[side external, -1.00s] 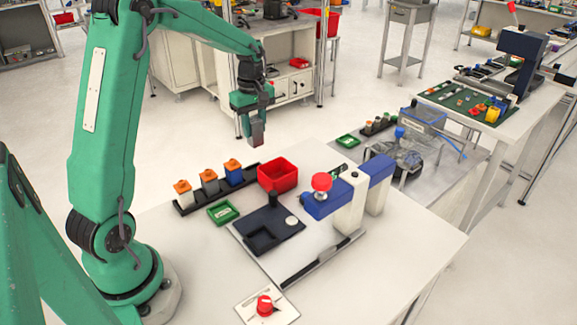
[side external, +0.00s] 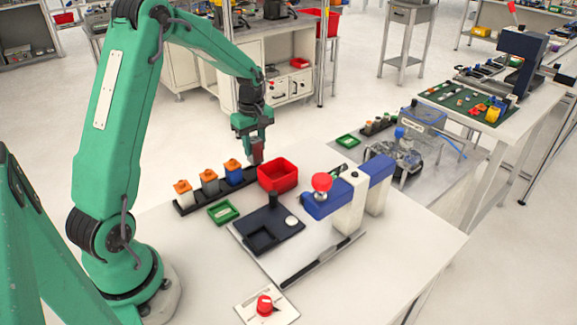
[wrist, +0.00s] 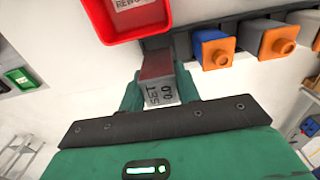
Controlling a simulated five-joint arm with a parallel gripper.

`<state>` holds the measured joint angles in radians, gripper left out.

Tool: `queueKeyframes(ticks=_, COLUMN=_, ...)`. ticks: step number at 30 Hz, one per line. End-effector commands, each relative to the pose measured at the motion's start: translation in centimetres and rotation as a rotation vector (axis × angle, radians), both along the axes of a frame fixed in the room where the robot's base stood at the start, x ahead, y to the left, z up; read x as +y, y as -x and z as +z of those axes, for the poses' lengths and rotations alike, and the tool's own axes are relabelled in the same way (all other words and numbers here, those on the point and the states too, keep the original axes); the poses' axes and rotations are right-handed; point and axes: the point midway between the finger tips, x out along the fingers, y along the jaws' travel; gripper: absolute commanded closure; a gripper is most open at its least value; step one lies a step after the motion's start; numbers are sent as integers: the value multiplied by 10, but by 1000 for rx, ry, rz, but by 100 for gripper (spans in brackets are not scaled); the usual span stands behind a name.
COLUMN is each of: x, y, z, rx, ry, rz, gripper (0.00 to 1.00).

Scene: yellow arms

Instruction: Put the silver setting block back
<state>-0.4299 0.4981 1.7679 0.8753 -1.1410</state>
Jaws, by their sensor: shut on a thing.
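My gripper (side external: 256,147) is shut on the silver setting block (wrist: 160,92), which shows a pale lettered face and a dark reddish face in the wrist view. In the side view the block (side external: 257,157) hangs upright below the fingers, at the far right end of the black rack (side external: 188,209), beside the red bin. The rack (wrist: 182,45) also shows in the wrist view, just beyond the block. I cannot tell whether the block's lower end touches the rack.
The rack holds a white (side external: 184,197), a grey (side external: 209,185) and a blue block (side external: 233,176), all orange-topped. The red bin (side external: 278,176) stands close to the right. A green tray (side external: 223,212) and a dark fixture plate (side external: 262,240) are nearer the front.

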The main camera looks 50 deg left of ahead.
Motion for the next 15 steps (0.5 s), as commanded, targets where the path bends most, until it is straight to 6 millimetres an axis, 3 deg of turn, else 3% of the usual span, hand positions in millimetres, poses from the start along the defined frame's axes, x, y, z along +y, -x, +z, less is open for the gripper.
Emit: queueKeyframes(ticks=15, x=0, y=0, z=-37, rx=0, ry=0, rz=0, gripper=100)
